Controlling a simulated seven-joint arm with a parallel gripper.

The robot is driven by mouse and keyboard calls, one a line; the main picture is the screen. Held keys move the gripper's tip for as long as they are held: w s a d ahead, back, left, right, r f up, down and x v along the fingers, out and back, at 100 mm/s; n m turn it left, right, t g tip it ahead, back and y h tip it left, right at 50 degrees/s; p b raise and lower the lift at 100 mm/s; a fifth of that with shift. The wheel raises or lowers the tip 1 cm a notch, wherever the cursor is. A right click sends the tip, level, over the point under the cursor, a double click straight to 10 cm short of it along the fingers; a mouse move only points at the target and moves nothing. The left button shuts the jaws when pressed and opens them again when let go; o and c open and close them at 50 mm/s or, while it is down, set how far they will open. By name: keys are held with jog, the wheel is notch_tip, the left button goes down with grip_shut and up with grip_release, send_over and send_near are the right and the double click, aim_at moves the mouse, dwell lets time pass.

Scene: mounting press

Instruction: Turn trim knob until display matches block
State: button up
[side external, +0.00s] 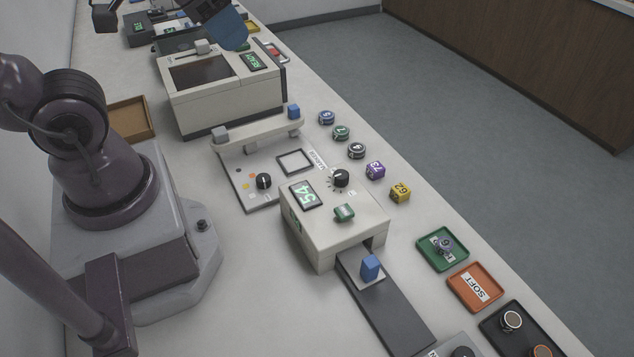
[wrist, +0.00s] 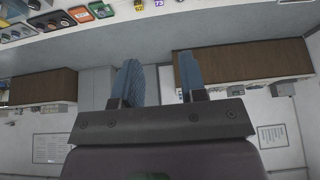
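A cream press unit (side external: 330,235) stands mid-table in the side view. Its green display (side external: 303,195) appears to read 54. Another black knob (side external: 263,181) is on a flat panel; I cannot tell which is the trim knob. A purple block marked 73 (side external: 375,170) and a yellow block marked 62 (side external: 400,192) lie right of the unit. My gripper (wrist: 158,65) has its blue fingers apart and empty, high above the table's far end, away from the knobs.
A larger cream machine (side external: 215,95) with a READY display stands behind. Several round pucks (side external: 341,133) line the right edge. Green (side external: 425,251), orange (side external: 457,288) and black (side external: 490,333) trays lie front right. A blue piece (side external: 370,267) stands on the slide before the unit.

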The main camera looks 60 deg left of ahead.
jog(key=shift+o, duration=1)
jog(key=w+a+f+m+g+y, duration=0.1)
jog(key=w+f+g, duration=0.2)
jog(key=f, duration=0.2)
jog(key=shift+w+f, duration=0.15)
jog(key=shift+w, duration=0.05)
jog(key=m+g+h, duration=0.1)
jog(key=m+g, duration=0.1)
jog(key=m, duration=1.8)
send_near(341, 173)
notch_tip(341, 173, down, 9)
jog(key=shift+w+f, duration=0.1)
jog(key=shift+c, duration=0.4)
jog(key=c, duration=0.8)
jog(key=shift+c, duration=0.2)
